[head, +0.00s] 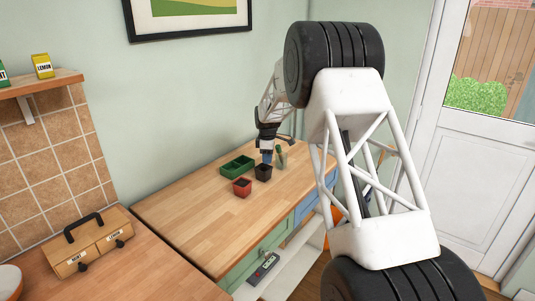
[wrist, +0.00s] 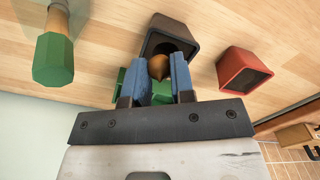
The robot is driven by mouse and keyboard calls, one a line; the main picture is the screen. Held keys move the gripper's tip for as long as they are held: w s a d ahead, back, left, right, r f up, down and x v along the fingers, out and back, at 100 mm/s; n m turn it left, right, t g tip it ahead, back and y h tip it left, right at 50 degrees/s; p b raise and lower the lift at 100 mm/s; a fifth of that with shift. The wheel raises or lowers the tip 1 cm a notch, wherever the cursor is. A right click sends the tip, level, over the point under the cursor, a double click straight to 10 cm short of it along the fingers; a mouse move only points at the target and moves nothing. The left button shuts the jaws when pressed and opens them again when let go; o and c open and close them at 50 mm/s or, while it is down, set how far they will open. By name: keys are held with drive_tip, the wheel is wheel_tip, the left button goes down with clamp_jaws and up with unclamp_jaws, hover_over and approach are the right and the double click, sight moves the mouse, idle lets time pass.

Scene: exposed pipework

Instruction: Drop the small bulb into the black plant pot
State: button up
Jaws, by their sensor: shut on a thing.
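The small brown bulb (wrist: 160,67) is pinched between the blue fingertips of my gripper (wrist: 160,80) in the wrist view. The black plant pot (wrist: 153,44) is just beyond the fingertips there, and the bulb overlaps its open mouth in the picture. In the head view my gripper (head: 267,157) is right above the black pot (head: 263,173) on the wooden worktop. The bulb cannot be made out in the head view. The fingers and bulb hide part of the pot in the wrist view.
A red pot (head: 242,187) and a green divided tray (head: 237,166) stand close to the black pot. A green-handled tool (wrist: 53,60) is on its other side. The worktop's front (head: 205,225) is clear. A wooden box (head: 94,243) is at the left.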

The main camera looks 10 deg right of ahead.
drive_tip(key=shift+f, duration=1.25)
drive_tip(key=o, duration=1)
drive_tip(key=shift+r, duration=3.9)
